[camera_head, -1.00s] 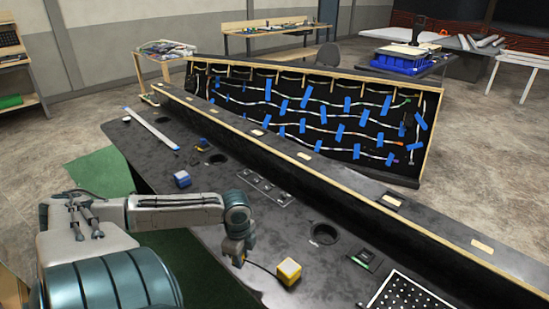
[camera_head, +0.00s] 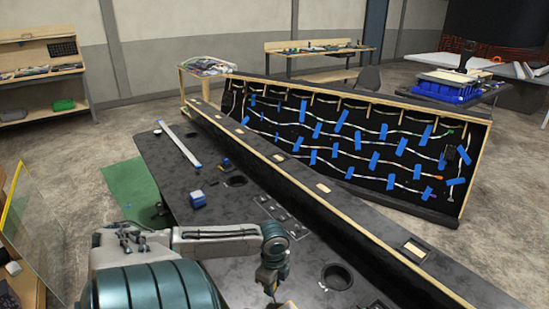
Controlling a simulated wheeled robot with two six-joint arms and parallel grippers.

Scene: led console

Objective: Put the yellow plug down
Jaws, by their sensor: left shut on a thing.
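My left gripper (camera_head: 270,284) reaches in from the left and points down over the dark console, near the bottom edge of the view. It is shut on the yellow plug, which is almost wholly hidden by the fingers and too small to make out. A pale block (camera_head: 288,304) is just visible at the bottom edge, right of the gripper, mostly cut off. My right gripper is not in view.
The console top (camera_head: 165,165) carries a blue-and-white block (camera_head: 197,199), a round socket (camera_head: 337,277) and a panel of switches (camera_head: 281,216). A long raised ledge (camera_head: 300,175) runs behind them. The tilted black board (camera_head: 345,135) with wavy strips and blue tape stands beyond.

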